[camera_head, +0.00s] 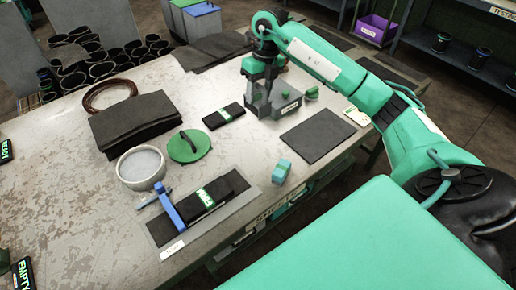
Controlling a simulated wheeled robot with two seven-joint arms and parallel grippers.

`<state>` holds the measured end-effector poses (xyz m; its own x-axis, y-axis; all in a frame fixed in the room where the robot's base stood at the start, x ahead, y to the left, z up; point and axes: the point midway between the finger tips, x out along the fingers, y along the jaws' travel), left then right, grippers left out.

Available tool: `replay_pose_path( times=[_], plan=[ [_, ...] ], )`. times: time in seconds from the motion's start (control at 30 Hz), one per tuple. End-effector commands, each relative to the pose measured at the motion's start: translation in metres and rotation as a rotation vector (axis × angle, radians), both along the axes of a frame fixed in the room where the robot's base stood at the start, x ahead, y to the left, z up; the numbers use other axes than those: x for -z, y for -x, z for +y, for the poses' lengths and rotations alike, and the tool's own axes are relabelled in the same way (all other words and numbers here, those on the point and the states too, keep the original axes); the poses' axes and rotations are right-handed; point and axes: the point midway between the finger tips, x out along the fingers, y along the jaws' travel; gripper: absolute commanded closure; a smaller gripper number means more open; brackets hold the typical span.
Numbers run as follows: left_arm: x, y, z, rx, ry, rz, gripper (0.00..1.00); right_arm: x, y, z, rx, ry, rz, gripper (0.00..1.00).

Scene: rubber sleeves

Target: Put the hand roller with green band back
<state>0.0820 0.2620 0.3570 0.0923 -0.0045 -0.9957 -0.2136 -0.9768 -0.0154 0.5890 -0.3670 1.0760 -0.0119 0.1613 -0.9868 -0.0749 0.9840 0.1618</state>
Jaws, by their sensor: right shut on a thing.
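My right gripper (259,82) reaches down from the upper right to a grey stand (265,105) with a white label. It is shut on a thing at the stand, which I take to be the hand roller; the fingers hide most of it. I cannot make out its green band, or tell whether it rests in the stand. A small green part (312,93) shows just right of the stand. My left gripper is not in view.
A black sleeve with a green label (205,195) lies on a grey board under a blue bar. Nearby are a white bowl (141,167), a green lid (190,146), a teal block (282,171) and a dark pad (317,136). Black sheets (138,122) lie at the left.

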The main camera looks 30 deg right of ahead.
Motion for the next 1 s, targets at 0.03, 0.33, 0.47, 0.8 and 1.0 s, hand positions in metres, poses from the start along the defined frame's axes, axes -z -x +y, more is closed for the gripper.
replay_pose_path(
  times=[0.03,0.33,0.47,0.8,1.0],
  plan=[
    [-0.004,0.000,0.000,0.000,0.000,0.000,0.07,0.008,0.001,0.000,0.003,-0.001,0.006,0.79],
    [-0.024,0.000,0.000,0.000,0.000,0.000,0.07,0.086,0.002,0.001,0.000,-0.001,0.007,0.79],
    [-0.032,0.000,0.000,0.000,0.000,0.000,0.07,0.118,0.001,0.001,-0.001,-0.003,0.005,0.79],
    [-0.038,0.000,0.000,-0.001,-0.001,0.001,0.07,0.154,0.000,0.001,-0.002,-0.001,0.002,0.79],
    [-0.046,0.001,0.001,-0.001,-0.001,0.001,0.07,0.182,0.001,0.001,-0.001,-0.003,0.003,0.79]
  ],
)
